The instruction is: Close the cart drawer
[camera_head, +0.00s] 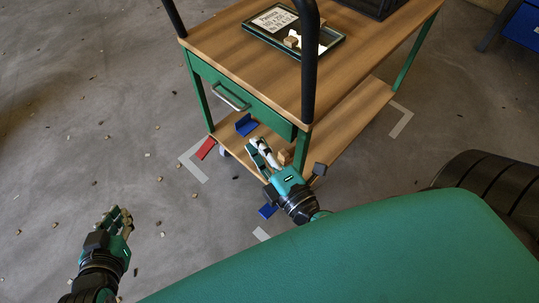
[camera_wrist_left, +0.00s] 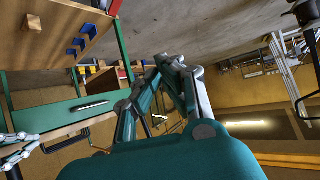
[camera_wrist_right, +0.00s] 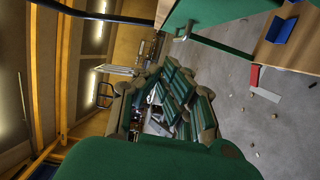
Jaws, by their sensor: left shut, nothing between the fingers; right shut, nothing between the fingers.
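The cart (camera_head: 347,108) has a wooden top, green legs and a wooden lower shelf. Its green drawer front (camera_head: 206,74) with a grey bar handle (camera_head: 231,97) sits under the top and looks about flush with the frame; any small gap cannot be told. The drawer front also shows in the left wrist view (camera_wrist_left: 45,117). My right gripper (camera_head: 258,146) is shut and empty, below the right part of the drawer front and in front of the lower shelf. My left gripper (camera_head: 121,214) is shut and empty, over open floor left of the cart.
A dark handlebar (camera_head: 309,62) rises at the cart's near edge. A tray (camera_head: 293,32) with a label lies on top. Blue (camera_head: 246,124) and red (camera_head: 206,148) bins and a wooden block (camera_head: 285,157) are around the lower shelf. Floor at left is open, with small scattered debris.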

